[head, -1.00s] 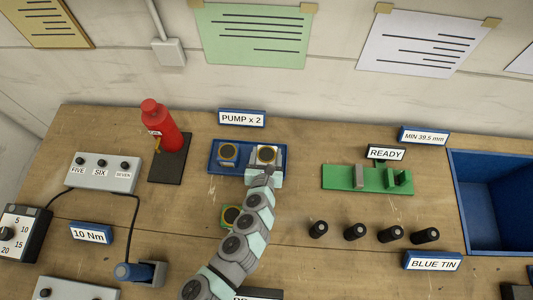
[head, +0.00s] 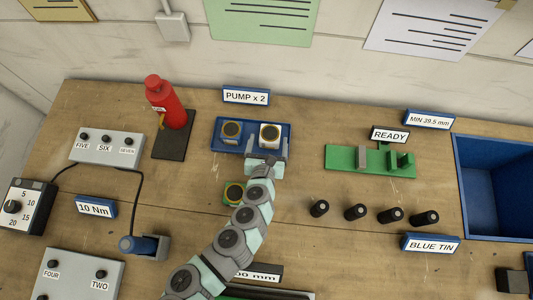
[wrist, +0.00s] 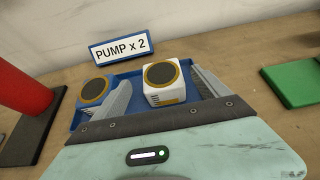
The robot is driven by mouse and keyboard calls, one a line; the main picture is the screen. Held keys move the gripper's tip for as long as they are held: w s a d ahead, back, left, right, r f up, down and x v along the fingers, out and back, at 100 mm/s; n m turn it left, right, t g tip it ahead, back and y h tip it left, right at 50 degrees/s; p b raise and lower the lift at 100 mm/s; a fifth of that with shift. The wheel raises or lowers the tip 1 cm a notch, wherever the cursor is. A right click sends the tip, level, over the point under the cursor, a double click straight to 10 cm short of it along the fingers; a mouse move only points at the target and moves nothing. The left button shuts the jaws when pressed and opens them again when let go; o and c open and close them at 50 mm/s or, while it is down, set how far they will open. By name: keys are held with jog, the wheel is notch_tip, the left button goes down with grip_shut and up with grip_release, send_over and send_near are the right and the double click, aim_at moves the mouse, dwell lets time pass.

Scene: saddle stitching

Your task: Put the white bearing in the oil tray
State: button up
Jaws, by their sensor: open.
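A white block (head: 270,135) with a dark, gold-rimmed round top sits upright in the right half of a blue tray (head: 251,147). It also shows in the wrist view (wrist: 163,82). My gripper (head: 267,146) is open on the near side of the block. In the wrist view one finger (wrist: 113,102) is left of the block and the other (wrist: 208,80) is right of it, with gaps. A blue-grey block (head: 231,132) with a similar round top sits in the tray's left half. No label reads oil tray or bearing.
A "PUMP x 2" sign (head: 246,97) stands behind the tray. A red bottle (head: 166,103) stands on a dark pad to the left. A green fixture (head: 370,162), several black cylinders (head: 355,212) and a blue bin (head: 495,215) are right. A green-and-yellow part (head: 234,193) lies beside my arm.

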jog(key=p+v, duration=0.2)
jog(key=v, duration=0.5)
dwell(0.6)
